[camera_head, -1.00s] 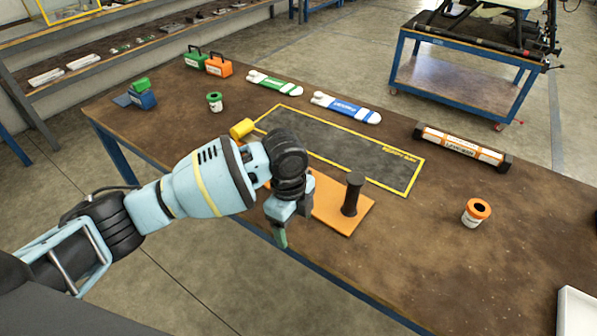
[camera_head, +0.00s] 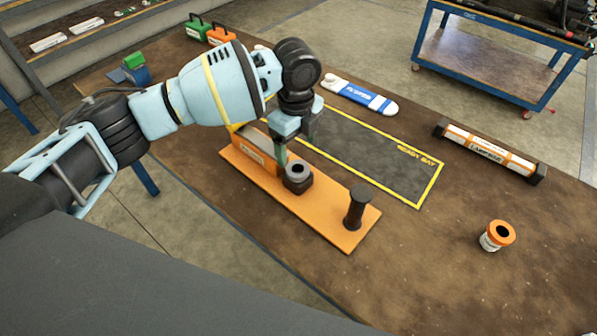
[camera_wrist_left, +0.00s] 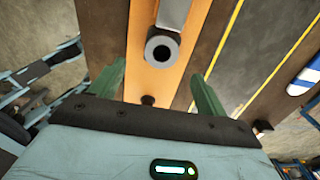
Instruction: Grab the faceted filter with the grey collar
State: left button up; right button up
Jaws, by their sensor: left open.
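The filter (camera_head: 297,180) stands upright on an orange board (camera_head: 325,218): a short dark faceted body with a grey collar around a dark hole. In the left wrist view its grey collar (camera_wrist_left: 162,47) shows from above, beyond the fingertips and roughly centred between them. My left gripper (camera_head: 294,142) is open and empty, pointing down just behind the filter in the head view. It seems apart from the filter; the exact height gap cannot be told. In the left wrist view, the green fingers (camera_wrist_left: 159,80) stand wide apart. My right gripper is not in view.
A dark post (camera_head: 356,208) stands on the same board, right of the filter. Behind lies a yellow-bordered dark mat (camera_head: 375,150). An orange-lidded jar (camera_head: 497,237), an orange-and-white tube (camera_head: 490,152) and a blue-and-white item (camera_head: 360,97) lie around.

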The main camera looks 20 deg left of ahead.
aim_at(298, 169)
pick_arm(q)
notch_tip(298, 169, down, 2)
jog(key=shift+w, duration=0.15)
jog(key=shift+d+f, duration=0.1)
jog(key=shift+f, duration=2.45)
jog(key=c, duration=1.1)
notch_tip(298, 169, up, 10)
